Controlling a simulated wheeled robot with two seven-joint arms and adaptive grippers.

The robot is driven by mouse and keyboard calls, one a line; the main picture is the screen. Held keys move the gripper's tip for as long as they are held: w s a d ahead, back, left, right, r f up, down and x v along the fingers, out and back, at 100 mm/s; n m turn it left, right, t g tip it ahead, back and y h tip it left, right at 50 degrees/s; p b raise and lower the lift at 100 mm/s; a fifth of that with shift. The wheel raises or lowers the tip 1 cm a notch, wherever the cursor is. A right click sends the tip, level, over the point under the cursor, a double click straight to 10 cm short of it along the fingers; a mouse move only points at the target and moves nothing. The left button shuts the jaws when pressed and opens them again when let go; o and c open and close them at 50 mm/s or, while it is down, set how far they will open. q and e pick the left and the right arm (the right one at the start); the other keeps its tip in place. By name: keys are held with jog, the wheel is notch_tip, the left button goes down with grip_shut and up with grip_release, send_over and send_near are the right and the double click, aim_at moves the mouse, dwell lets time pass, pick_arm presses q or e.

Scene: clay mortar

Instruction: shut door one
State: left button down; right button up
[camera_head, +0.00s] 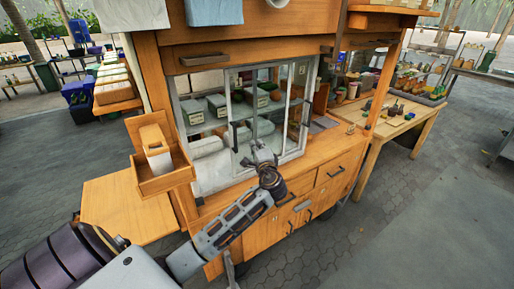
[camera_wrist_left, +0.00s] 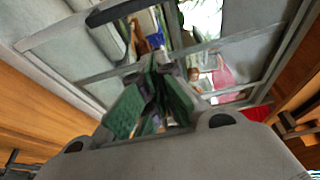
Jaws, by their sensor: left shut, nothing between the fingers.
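A wooden cart has a glazed front with grey-framed glass doors (camera_head: 228,112). Dark upright handles show on the frames. I see no label, so I cannot tell which is door one. My left gripper (camera_head: 262,153) is in front of the lower part of the glazing, near the frame. Its green-padded fingers (camera_wrist_left: 152,100) are together and empty in the left wrist view, with the grey door frame (camera_wrist_left: 100,72) close behind them. I cannot tell whether they touch it. My right gripper is in neither view.
Several grey boxes (camera_head: 217,104) sit behind the glass. Wooden drawers (camera_head: 330,173) with dark handles are below. An open wooden box (camera_head: 166,180) juts out at the left above a side shelf (camera_head: 125,207). A wooden side table (camera_head: 395,125) stands at the right. Paving at the lower right is clear.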

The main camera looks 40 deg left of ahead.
aim_at(242, 132)
pick_arm(q)
jog(key=p+x, duration=0.1)
jog(key=x, duration=0.6)
jog(key=shift+a, duration=0.15)
jog(key=shift+s+a+p, duration=0.35)
jog(key=shift+s+p, duration=0.15)
jog(key=shift+s, duration=0.4)
jog(key=shift+s+a+p, duration=0.35)
jog(key=shift+s+p, duration=0.15)
jog(key=shift+s, duration=0.4)
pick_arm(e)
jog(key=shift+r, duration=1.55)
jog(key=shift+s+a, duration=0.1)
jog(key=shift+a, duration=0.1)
